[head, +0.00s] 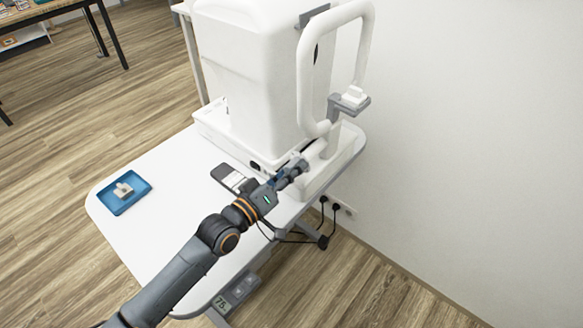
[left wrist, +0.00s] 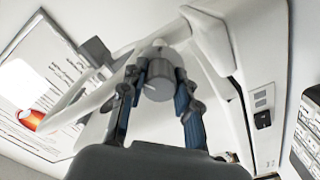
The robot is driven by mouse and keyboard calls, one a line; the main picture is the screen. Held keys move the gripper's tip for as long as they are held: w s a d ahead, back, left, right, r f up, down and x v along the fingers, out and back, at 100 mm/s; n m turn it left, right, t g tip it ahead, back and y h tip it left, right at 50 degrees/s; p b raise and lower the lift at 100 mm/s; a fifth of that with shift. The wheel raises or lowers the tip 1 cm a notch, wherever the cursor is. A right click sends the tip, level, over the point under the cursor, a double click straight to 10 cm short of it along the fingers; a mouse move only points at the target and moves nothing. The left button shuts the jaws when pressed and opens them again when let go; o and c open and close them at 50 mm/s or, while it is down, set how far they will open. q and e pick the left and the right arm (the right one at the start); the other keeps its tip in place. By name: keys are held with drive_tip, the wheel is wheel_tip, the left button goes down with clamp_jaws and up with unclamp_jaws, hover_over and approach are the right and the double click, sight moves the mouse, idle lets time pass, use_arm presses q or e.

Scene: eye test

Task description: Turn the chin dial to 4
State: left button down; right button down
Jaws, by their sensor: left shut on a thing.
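The white eye-test machine (head: 265,75) stands on a white table, with a white head-rest frame (head: 304,85) and a chin rest (head: 352,98) on its right side. My left gripper (head: 294,169) reaches to the frame's foot. In the left wrist view, its two dark blue-padded fingers (left wrist: 160,88) are shut on the chin dial (left wrist: 158,74), a grey round knob, one finger on each side. A thin light line shows on the knob, but I can read no number. In the head view the gripper mostly hides the dial. My right gripper is not in view.
A blue tray (head: 112,205) with a small pale object (head: 123,190) lies on the table (head: 165,245) at left. A flat dark device (head: 228,178) lies near my gripper.

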use_arm(q)
drive_tip(key=shift+m, duration=0.5)
drive_tip(key=shift+f, duration=0.1)
drive_tip(key=c, duration=1)
unclamp_jaws()
drive_tip(key=v, duration=1.2)
drive_tip(key=shift+s, duration=0.1)
